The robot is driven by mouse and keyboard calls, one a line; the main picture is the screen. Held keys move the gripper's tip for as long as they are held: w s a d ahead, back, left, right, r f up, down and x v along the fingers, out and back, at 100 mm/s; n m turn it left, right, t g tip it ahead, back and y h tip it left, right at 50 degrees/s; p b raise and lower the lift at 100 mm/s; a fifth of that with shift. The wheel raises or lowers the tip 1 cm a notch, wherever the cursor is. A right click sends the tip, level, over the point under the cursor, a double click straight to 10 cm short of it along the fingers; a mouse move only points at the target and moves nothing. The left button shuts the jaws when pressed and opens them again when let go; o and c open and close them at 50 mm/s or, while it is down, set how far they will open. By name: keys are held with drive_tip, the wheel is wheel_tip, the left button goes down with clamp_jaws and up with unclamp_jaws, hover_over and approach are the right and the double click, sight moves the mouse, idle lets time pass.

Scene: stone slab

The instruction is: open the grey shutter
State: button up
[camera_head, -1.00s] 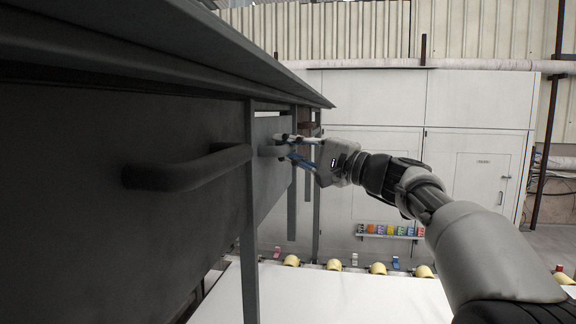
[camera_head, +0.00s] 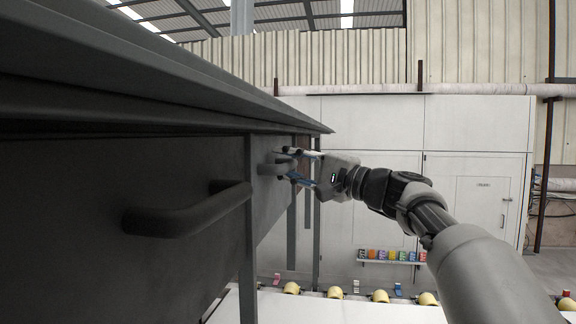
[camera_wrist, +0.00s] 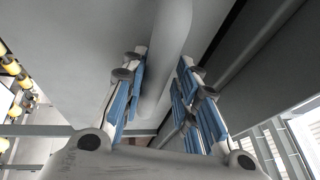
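The grey shutter (camera_head: 266,212) is the far panel in the head view, past an upright post. It also fills the upper left of the wrist view (camera_wrist: 85,40). Its grey bar handle (camera_head: 270,168) sticks out towards my gripper (camera_head: 294,166). In the wrist view the handle (camera_wrist: 168,45) runs between my two blue-padded fingers (camera_wrist: 160,85). The fingers look spread on either side of it, and I see no clear clamping. Whether a pad touches the bar is hard to tell.
A dark panel (camera_head: 80,200) with its own dark handle (camera_head: 190,210) stands close on the left, under a dark overhanging top (camera_head: 150,75). A post (camera_head: 249,270) divides the panels. A white surface (camera_head: 350,308) with yellow rollers lies below. White cabinets stand behind.

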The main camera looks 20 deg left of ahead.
drive_tip(key=v, duration=1.2)
drive_tip(key=shift+f, duration=0.15)
drive_tip(key=s+d+f+g+h+b, duration=0.1)
drive_tip(key=s+f+h+b, duration=0.3)
drive_tip(key=f, duration=0.7)
drive_tip(key=s+d+f+n+h+b, duration=0.1)
drive_tip(key=s+f+h+b, duration=0.1)
drive_tip(key=s+f+b, duration=0.7)
drive_tip(key=s+d+f+g+h+b, duration=0.1)
drive_tip(key=s+f+h+b, duration=0.2)
drive_tip(key=f, duration=1)
drive_tip(key=s+d+f+n+h+b, duration=0.1)
drive_tip(key=s+d+f+h+b, duration=0.2)
drive_tip(key=f, duration=0.9)
drive_tip(key=s+d+f+n+h+b, duration=0.1)
drive_tip(key=s+d+f+h+b, duration=0.2)
drive_tip(key=s+d+f+b, duration=0.5)
drive_tip(key=s+d+f+n+h+b, duration=0.1)
drive_tip(key=s+d+f+h+b, duration=0.2)
drive_tip(key=f, duration=1.3)
drive_tip(key=s+d+b, duration=0.2)
drive_tip(key=s+d, duration=0.1)
drive_tip(key=s, duration=0.2)
drive_tip(key=shift+s+n+h, duration=0.3)
drive_tip(key=shift+n+h, duration=0.1)
